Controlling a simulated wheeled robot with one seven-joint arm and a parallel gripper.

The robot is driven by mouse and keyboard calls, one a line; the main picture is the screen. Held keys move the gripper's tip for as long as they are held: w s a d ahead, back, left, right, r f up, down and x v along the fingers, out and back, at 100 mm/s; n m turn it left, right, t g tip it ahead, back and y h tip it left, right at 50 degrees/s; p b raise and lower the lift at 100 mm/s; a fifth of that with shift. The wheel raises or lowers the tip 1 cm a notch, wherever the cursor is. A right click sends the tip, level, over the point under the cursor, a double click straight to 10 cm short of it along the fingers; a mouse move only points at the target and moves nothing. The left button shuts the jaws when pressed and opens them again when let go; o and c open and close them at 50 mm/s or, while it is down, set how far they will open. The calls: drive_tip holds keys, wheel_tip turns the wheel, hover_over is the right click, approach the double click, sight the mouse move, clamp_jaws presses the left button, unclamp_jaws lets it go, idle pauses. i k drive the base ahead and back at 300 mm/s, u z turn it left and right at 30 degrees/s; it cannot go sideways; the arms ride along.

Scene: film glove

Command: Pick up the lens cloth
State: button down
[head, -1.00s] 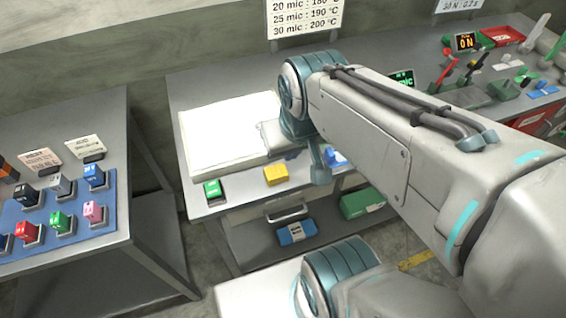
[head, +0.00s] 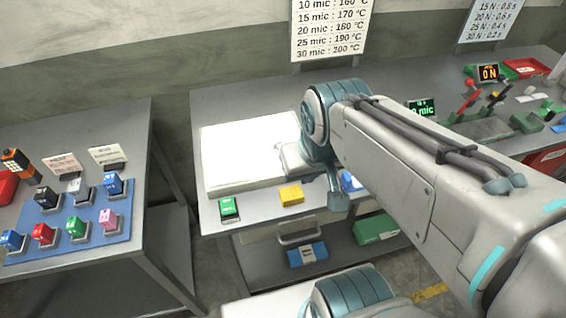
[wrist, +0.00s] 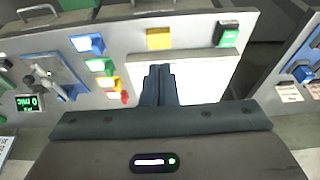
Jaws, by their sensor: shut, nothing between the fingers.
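I cannot make out which thing is the lens cloth. A yellow block-like item (head: 291,195) lies near the front edge of the middle bench, right of a green item (head: 229,209). Both also show in the wrist view, the yellow one (wrist: 159,39) beyond my fingertips and the green one (wrist: 228,35) to its right. My gripper (wrist: 159,70) is shut and empty, its fingers over the edge of a white panel (wrist: 195,78).
A left table (head: 110,262) carries a blue mat (head: 102,221) with several small boxes. A blue pack (head: 307,255) and a green box (head: 376,229) sit on the lower shelf. A green-lit display (head: 422,108) and levers crowd the bench's right. The white panel's top is clear.

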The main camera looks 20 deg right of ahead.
sight(292, 196)
drive_tip(key=z, duration=1.95)
drive_tip(key=k, duration=0.85)
drive_tip(key=u, duration=0.75)
drive_tip(key=i, duration=0.5)
drive_tip(key=u, duration=0.05)
